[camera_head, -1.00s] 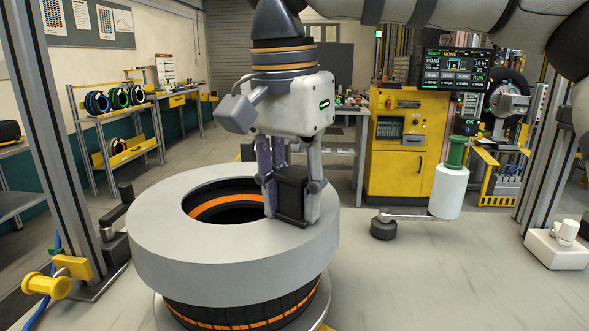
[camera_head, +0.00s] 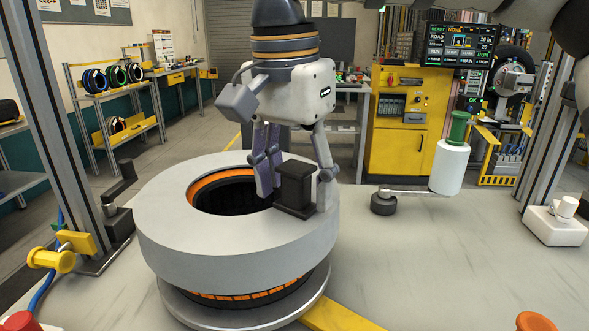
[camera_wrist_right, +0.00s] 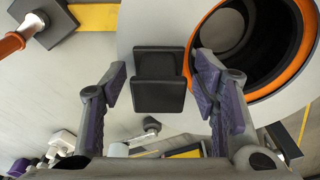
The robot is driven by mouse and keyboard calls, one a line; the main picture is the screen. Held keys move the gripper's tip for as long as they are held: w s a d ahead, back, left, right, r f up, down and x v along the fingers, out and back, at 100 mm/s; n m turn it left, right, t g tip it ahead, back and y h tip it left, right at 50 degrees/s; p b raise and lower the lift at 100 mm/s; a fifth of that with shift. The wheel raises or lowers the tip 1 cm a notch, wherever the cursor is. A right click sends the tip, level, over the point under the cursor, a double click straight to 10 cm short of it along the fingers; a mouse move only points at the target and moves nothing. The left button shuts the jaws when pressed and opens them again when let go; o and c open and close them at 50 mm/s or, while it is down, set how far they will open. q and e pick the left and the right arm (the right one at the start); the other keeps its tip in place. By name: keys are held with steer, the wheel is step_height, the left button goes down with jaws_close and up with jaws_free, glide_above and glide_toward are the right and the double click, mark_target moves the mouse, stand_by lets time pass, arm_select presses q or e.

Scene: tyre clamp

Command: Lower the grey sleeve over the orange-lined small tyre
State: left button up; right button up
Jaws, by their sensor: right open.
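The grey sleeve (camera_head: 200,248) is a thick flat ring around the small tyre, level or nearly so. The tyre's dark, orange-lined lower edge (camera_head: 250,297) shows below the sleeve, and its orange inner rim (camera_head: 207,184) shows through the hole. A black block handle (camera_head: 295,187) stands on the sleeve's top, right of the hole. My right gripper (camera_head: 296,192) is open with its fingers on either side of the handle. In the right wrist view, the handle (camera_wrist_right: 158,82) sits between the spread purple fingers with gaps at both sides. My left gripper is out of view.
The tyre stands on a round grey plate (camera_head: 235,318) on the pale table. Metal posts (camera_head: 58,130) rise at both sides.

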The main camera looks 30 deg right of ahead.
steer(key=r, duration=0.4)
steer(key=a+r, duration=0.1)
steer(key=r, duration=0.6)
steer(key=shift+s+a+r, duration=0.15)
steer(key=shift+s+r, duration=0.2)
steer(key=shift+r, duration=0.05)
